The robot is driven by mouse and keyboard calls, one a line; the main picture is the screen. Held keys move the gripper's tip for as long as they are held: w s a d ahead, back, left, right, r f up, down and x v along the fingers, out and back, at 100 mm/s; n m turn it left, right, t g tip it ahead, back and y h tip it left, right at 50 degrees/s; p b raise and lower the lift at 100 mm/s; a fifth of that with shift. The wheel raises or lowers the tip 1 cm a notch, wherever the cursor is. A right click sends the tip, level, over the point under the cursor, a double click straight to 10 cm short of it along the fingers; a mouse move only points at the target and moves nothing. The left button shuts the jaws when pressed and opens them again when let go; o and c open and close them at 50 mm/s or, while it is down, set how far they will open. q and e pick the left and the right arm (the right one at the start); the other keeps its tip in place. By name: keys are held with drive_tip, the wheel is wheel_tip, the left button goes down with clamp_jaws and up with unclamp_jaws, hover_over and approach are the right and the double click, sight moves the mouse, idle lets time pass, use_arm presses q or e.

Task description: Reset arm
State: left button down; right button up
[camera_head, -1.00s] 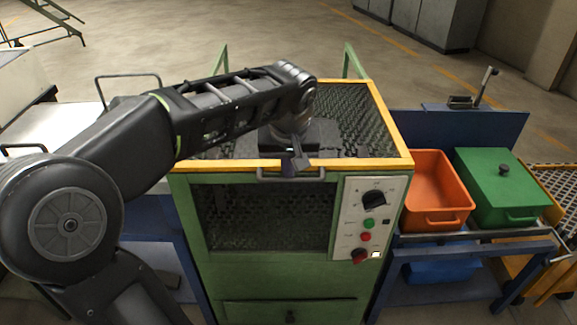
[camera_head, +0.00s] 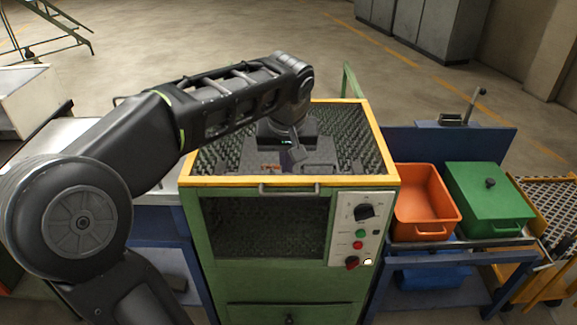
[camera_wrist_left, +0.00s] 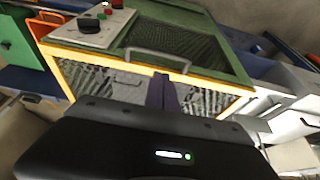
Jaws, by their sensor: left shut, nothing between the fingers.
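My left arm comes in from the left in the head view, and its gripper (camera_head: 297,158) hangs over the mesh-lined top of the green furnace (camera_head: 240,278). The gripper is shut and empty. Its fingers are partly hidden by the wrist housing. In the left wrist view the narrow closed fingers (camera_wrist_left: 163,94) point toward the furnace's yellow edge and its handle (camera_wrist_left: 157,60). I cannot tell whether the fingers touch anything. My right gripper is not in view.
A control panel (camera_head: 346,254) with knobs and buttons is on the furnace front. To the right, an orange bin (camera_head: 424,203) and a green lidded box (camera_head: 489,199) stand on a blue cart (camera_head: 455,254). A white surface is at the left. Open floor lies behind.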

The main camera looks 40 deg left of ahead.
use_arm(q)
drive_tip(key=shift+a, duration=0.1)
idle(0.5)
drive_tip(key=w+d+f+m+t+h, duration=0.3)
drive_tip(key=w+d+f+m+t, duration=0.15)
drive_tip(key=w+d+f, duration=0.4)
drive_tip(key=d+f+m+g+h, duration=0.1)
drive_tip(key=d+f+m+h, duration=0.1)
drive_tip(key=d+f, duration=1.2)
drive_tip(key=s+d+f+g+h, duration=0.1)
drive_tip(key=s+d+f+g, duration=0.2)
drive_tip(key=s+f, duration=0.8)
drive_tip(key=s+d+f+g, duration=0.3)
drive_tip(key=s+d+f, duration=0.3)
drive_tip(key=s+f, duration=0.6)
drive_tip(key=shift+s+d+h, duration=0.3)
drive_tip(key=shift+s+h, duration=0.1)
drive_tip(key=shift+s, duration=0.65)
